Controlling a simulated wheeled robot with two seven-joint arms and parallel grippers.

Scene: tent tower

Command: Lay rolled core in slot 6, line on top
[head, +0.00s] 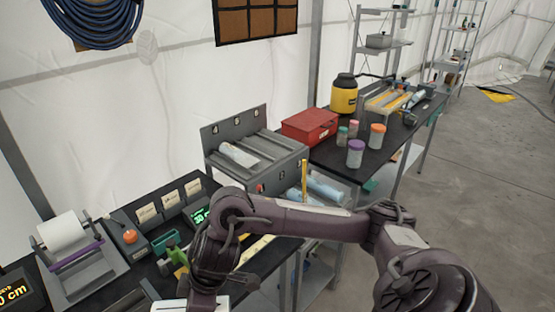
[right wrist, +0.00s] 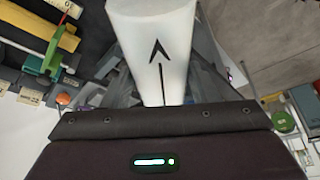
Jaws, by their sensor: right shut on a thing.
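My right gripper (right wrist: 158,80) is shut on a white rolled core (right wrist: 155,40). A black line with an arrowhead runs along the core's side facing the right wrist camera. In the head view my right arm reaches across to the lower left, and the held core is not clear there. The grey slotted rack (head: 284,141) stands mid-picture, with small number plates on its back board; the rightmost seems to read 6. A pale core (head: 238,155) lies in the leftmost slot; the slots to its right look empty. My left gripper is not in view.
A red box (head: 310,126) stands close right of the rack, with lidded jars (head: 355,153) beyond. A paper roll holder (head: 66,240) is on the left bench. Bluish rolls (head: 325,190) lie below the rack. Open floor is at the right.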

